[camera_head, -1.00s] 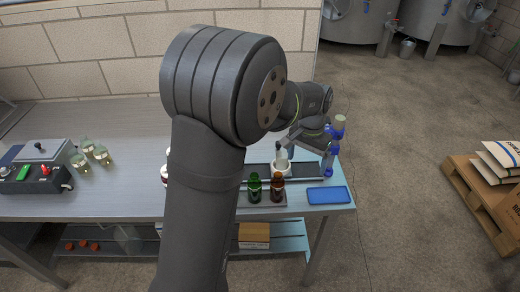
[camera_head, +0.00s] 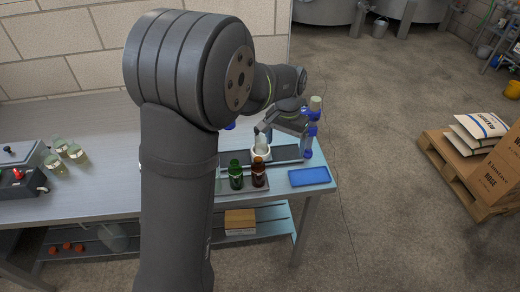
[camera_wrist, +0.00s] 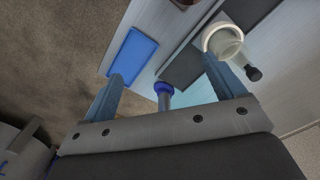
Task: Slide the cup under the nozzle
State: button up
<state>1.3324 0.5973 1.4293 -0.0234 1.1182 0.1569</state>
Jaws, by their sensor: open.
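A white round cup-like piece (camera_head: 261,151) stands on the dark strip near the bench's right end. In the wrist view its pale rim (camera_wrist: 209,36) shows beside the right finger's tip, with a grey, black-tipped part next to it. My gripper (camera_wrist: 163,70) is open, its two blue-grey fingers apart. In the head view it is above and near the white piece, partly hidden by my wrist. I cannot tell whether the finger touches the piece. An upright with blue fittings (camera_head: 309,142) stands right of it; which part is the nozzle is unclear.
A green bottle (camera_head: 236,176) and a brown bottle (camera_head: 259,173) stand in front on a tray. A flat blue tray (camera_head: 310,177) lies at the front right corner. A control box (camera_head: 18,180) and several glasses (camera_head: 72,150) are at the left.

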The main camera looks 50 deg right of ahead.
jog(key=shift+w+r, duration=0.1)
jog(key=c, duration=0.3)
jog(key=w+d+r+n, duration=0.1)
jog(key=w+r, duration=0.1)
jog(key=w+d+r+n+h, duration=0.1)
jog(key=w+r, duration=0.1)
jog(key=r, duration=0.1)
jog(key=w+d+r+n+t+h, duration=0.1)
jog(key=w+d+r+n, duration=0.1)
jog(key=r, duration=0.1)
jog(key=shift+w+r, duration=0.15)
jog(key=shift+w, duration=0.1)
jog(key=c, duration=0.7)
jog(key=w+d+n+g+y, duration=0.15)
jog(key=w+d+n, duration=0.35)
jog(key=w, duration=0.6)
jog(key=shift+n+t, duration=0.25)
jog(key=shift+n, duration=0.15)
jog(key=f, duration=1.7)
jog(key=shift+s+a, duration=0.15)
jog(key=shift+s, duration=0.1)
grip_shut()
